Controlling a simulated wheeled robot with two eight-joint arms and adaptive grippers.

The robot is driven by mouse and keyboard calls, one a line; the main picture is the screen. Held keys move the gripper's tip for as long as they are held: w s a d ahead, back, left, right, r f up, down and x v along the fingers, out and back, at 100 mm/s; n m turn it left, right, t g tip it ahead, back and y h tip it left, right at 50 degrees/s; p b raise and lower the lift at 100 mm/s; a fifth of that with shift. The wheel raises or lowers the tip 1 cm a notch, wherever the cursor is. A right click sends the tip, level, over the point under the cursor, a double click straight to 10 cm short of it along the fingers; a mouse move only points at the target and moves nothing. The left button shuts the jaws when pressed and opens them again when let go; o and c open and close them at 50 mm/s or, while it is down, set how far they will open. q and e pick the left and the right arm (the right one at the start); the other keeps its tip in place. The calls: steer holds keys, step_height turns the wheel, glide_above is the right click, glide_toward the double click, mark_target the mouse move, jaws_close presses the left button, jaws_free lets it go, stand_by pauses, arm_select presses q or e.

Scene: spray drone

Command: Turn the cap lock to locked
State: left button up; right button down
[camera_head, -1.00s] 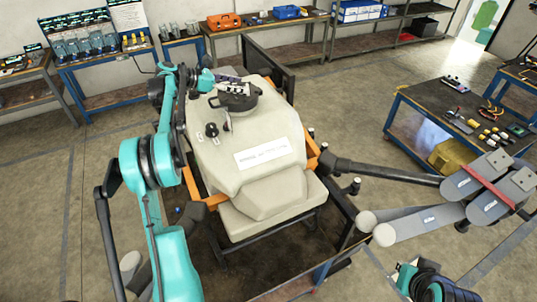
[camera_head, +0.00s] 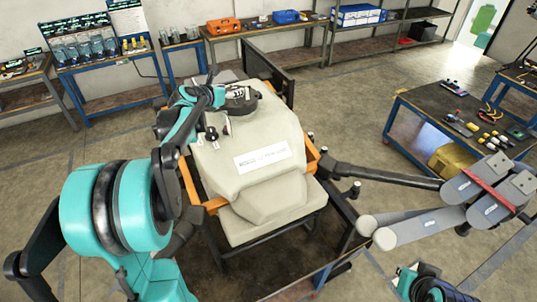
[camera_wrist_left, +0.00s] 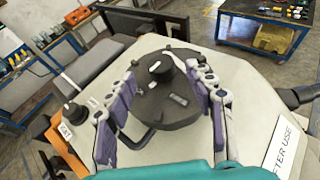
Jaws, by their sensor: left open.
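The spray drone's pale body carries a round black cap (camera_head: 243,103). In the left wrist view, the cap (camera_wrist_left: 178,104) has a raised knob (camera_wrist_left: 160,67) with a white mark, and a black curved handle beside it. In the head view my left wrist partly hides the cap.
The drone's folded grey arms (camera_head: 430,222) stick out to the right. A blue-framed table (camera_head: 425,105) with small parts stands at the right. Shelves and benches line the back wall. Open floor lies between the drone and the right table.

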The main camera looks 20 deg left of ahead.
arm_select(q)
steer(key=s+d+f+m+g+h, duration=0.1)
steer(key=s+d+f+m+g, duration=0.1)
steer(key=s+d+m, duration=0.7)
steer(key=s+d+f+m+g, duration=0.2)
steer(key=s+d+f+m, duration=0.1)
steer(key=s+d+m, duration=0.6)
steer(key=shift+d+m+h, duration=0.4)
steer(key=shift+d+m, duration=1)
steer(key=shift+d, duration=0.7)
